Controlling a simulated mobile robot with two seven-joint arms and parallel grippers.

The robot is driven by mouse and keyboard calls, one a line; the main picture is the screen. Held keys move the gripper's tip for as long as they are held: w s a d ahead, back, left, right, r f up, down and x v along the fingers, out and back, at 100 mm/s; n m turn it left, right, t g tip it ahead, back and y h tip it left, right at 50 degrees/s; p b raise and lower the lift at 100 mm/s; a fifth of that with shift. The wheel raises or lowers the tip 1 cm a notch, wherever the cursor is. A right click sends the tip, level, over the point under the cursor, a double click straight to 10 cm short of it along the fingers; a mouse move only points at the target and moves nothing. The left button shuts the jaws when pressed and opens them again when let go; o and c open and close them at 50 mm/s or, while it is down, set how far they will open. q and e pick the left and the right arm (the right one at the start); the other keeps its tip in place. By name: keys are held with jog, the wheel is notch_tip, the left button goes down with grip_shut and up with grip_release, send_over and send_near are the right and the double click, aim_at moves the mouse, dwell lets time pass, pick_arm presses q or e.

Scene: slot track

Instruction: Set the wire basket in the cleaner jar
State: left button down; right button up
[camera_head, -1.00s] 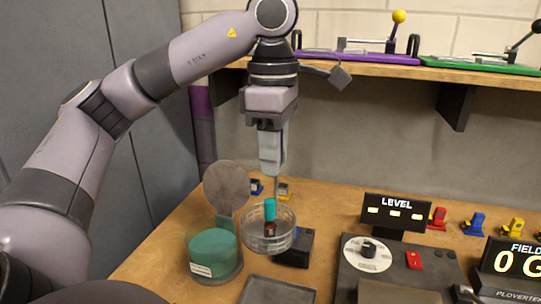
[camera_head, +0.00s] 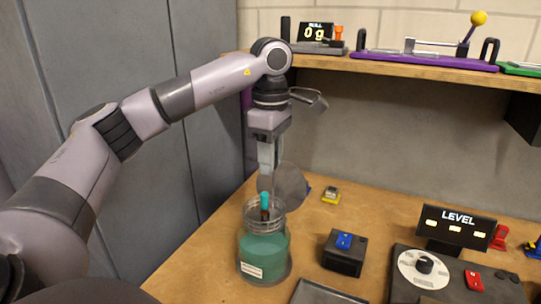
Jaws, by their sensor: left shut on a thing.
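The cleaner jar (camera_head: 262,254) is clear with teal liquid and a white label; it stands upright at the left front of the bench. Its round grey lid (camera_head: 291,186) stands open behind it. The wire basket (camera_head: 264,215) is at the jar's mouth, with its teal grip (camera_head: 265,200) pointing up; I cannot tell how far it is inside the rim. My left gripper (camera_head: 266,190) points down from above and is shut on the basket's grip. My right gripper is not in view.
A black box with a blue top (camera_head: 344,242) stands right of the jar. A dark tray (camera_head: 322,293) lies in front. A LEVEL display (camera_head: 455,225) and a dial panel (camera_head: 422,268) are farther right. A shelf (camera_head: 420,72) with devices runs above the back.

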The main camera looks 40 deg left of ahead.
pick_arm(q)
notch_tip(320, 180, down, 4)
jog(key=shift+r+b, duration=0.25)
jog(key=shift+b, duration=1)
jog(key=b, duration=0.3)
send_over(270, 208)
jog(key=shift+s+d+f, duration=0.15)
jog(key=shift+f, duration=1)
jog(key=shift+s+d+f, duration=0.1)
jog(key=shift+d+f, duration=0.05)
jog(key=shift+f, duration=1.7)
jog(key=shift+f+b, duration=0.9)
jog(key=shift+f, duration=0.55)
jog(key=c, duration=0.8)
grip_release()
jog(key=shift+r+p, duration=0.3)
jog(key=shift+r, duration=3.25)
